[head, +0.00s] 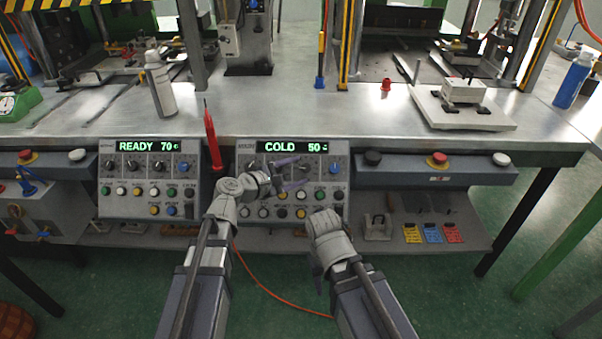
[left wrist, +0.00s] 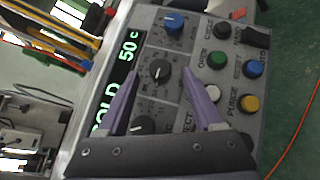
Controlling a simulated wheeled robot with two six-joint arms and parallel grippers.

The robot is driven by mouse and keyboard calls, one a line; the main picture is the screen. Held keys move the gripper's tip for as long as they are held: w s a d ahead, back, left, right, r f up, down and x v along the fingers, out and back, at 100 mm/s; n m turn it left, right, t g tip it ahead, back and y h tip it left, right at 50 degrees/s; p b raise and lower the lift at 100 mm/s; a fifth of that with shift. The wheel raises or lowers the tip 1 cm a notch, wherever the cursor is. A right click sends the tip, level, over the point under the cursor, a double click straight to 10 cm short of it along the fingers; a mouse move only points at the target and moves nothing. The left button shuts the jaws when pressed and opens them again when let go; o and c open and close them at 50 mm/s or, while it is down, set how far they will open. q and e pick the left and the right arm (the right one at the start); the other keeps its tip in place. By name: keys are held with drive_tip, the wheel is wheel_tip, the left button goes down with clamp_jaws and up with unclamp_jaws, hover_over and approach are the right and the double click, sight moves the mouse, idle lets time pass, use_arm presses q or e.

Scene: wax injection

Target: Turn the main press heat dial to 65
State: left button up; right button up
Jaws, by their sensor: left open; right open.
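The right control panel (head: 338,205) shows green "COLD 50 C" on its display (head: 292,147). It carries dials under the display and several coloured buttons. My left gripper (head: 303,171) is open in front of its dials. In the left wrist view, the gripper (left wrist: 161,76) has its purple fingers on either side of a black dial (left wrist: 160,70); I cannot tell whether they touch it. A blue dial (left wrist: 173,22) and another black dial (left wrist: 143,125) flank it. My right gripper (head: 318,268) is open, low before the panel, its fingers mostly hidden.
A second panel (head: 107,203) at left reads "READY 70 C". A red screwdriver-like tool (head: 212,140) stands between the panels. A steel table (head: 330,110) holds a white bottle (head: 160,85) and a white plate (head: 440,115).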

sight(306, 168)
use_arm(q)
drive_tip(key=shift+x, duration=1.2)
drive_tip(key=shift+c, duration=0.3)
clamp_jaws()
